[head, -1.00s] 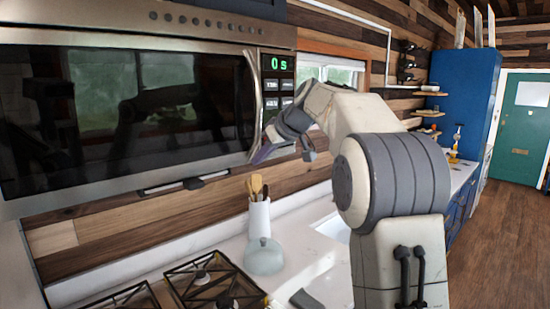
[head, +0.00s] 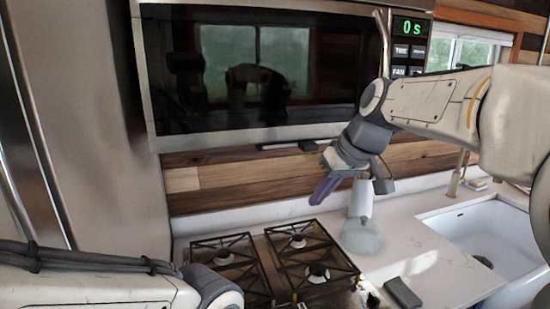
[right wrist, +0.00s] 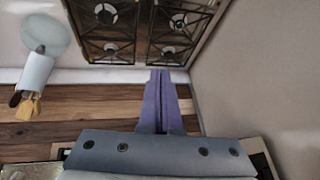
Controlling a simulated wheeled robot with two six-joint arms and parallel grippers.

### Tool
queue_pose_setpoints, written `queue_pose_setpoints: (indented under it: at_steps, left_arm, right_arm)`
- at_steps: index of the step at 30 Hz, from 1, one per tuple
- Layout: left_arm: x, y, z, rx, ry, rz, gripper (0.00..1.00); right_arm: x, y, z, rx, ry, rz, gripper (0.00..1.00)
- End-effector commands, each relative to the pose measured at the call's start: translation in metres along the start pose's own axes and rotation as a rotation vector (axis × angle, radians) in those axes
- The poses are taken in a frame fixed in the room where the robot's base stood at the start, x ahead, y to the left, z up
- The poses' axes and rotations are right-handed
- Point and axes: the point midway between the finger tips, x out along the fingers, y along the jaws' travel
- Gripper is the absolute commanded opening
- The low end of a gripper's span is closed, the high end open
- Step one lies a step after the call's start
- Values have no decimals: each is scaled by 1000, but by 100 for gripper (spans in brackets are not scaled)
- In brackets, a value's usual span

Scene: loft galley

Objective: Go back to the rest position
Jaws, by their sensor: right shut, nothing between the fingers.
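My right gripper (head: 315,200) is shut and empty. It hangs in front of the wooden backsplash, below the microwave (head: 260,70) and above the stove, with its fingers pointing down and left. In the right wrist view its purple fingers (right wrist: 164,75) lie together with nothing between them. The microwave door looks closed and its display reads 0 s. My left arm enters at the lower left of the head view, but its gripper is not visible.
The gas stove (head: 272,268) lies below my right gripper. A dark block (head: 403,293) lies on the white counter. A sink (head: 490,240) is further right. A tall steel surface (head: 100,120) stands at left.

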Motion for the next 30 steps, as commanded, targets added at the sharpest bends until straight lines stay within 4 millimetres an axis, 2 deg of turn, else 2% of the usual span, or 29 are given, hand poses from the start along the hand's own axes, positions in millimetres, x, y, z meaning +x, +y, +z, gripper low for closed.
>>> queue_pose_setpoints:
  at_steps: [1,5,6,9,12,15,18,20,30]
  left_arm:
    - [6,0,0,0,0,0,0]
    - [13,-1,1,0,0,0,0]
    - [16,-1,1,1,0,0,0]
    - [20,-2,1,1,0,0,0]
    - [24,-2,1,1,0,0,0]
    - [26,-2,1,1,0,0,0]
    - [27,-2,1,1,0,0,0]
    - [27,-2,1,1,0,0,0]
    - [27,-2,1,1,0,0,0]
  right_arm:
    - [21,-29,30,-20,-59,-19,0]
    - [57,-80,107,-59,-194,-29,0]
    - [66,-92,134,-76,-234,-28,0]
    - [83,-114,199,-122,-325,-16,0]
    - [92,-123,255,-170,-393,2,0]
    - [97,-124,294,-205,-439,19,0]
    - [99,-122,315,-225,-461,30,0]
    - [99,-122,320,-229,-468,33,0]
    - [99,-122,320,-229,-468,33,0]
